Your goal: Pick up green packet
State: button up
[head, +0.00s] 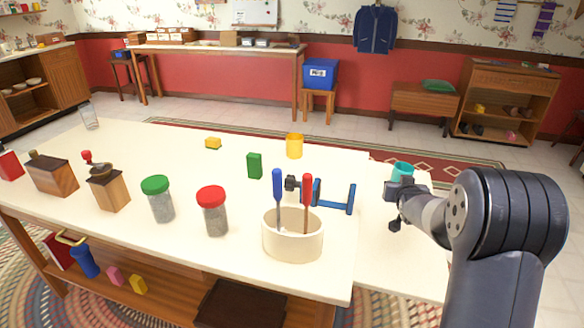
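The green packet (254,165) is a small upright green block on the cream tabletop, near its back edge and left of the blue clamp. My gripper (391,206) is at the right, beyond the blue clamp and well apart from the packet. Its two dark fingertips show apart, with nothing visible between them. Part of the gripper is hidden behind my own wrist.
A yellow cup (294,146) is behind the packet. Red-lidded (213,212) and green-lidded (158,200) jars stand in front left. A teal cup (402,171) is near my gripper.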

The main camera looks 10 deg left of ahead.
aim_at(253, 159)
jog(key=l+z, duration=0.25)
jog(key=i+l+z, duration=0.25)
jog(key=l, duration=0.15)
jog(key=l+z, duration=0.3)
jog(key=i+l, duration=0.25)
jog(key=i, duration=0.25)
jog(key=i+l+u, duration=0.15)
jog(key=i+l, duration=0.15)
jog(key=i, duration=0.15)
jog(key=i+l, duration=0.3)
jog(key=i, duration=0.2)
jog(key=i+j+u, duration=0.1)
jog(key=i+u, duration=0.15)
jog(key=u, duration=0.25)
jog(key=i+u, duration=0.25)
jog(key=u, duration=0.25)
jog(key=i+u, duration=0.2)
jog(key=u, duration=0.25)
jog(key=i+l+u, duration=0.2)
jog(key=u, duration=0.3)
jog(key=i+u, duration=0.15)
jog(key=u, duration=0.25)
jog(key=i+u, duration=0.15)
jog(key=u, duration=0.2)
jog(key=i+u, duration=0.15)
jog(key=u, duration=0.25)
jog(key=i+l+u, duration=0.1)
jog(key=u, duration=0.25)
jog(key=i, duration=0.05)
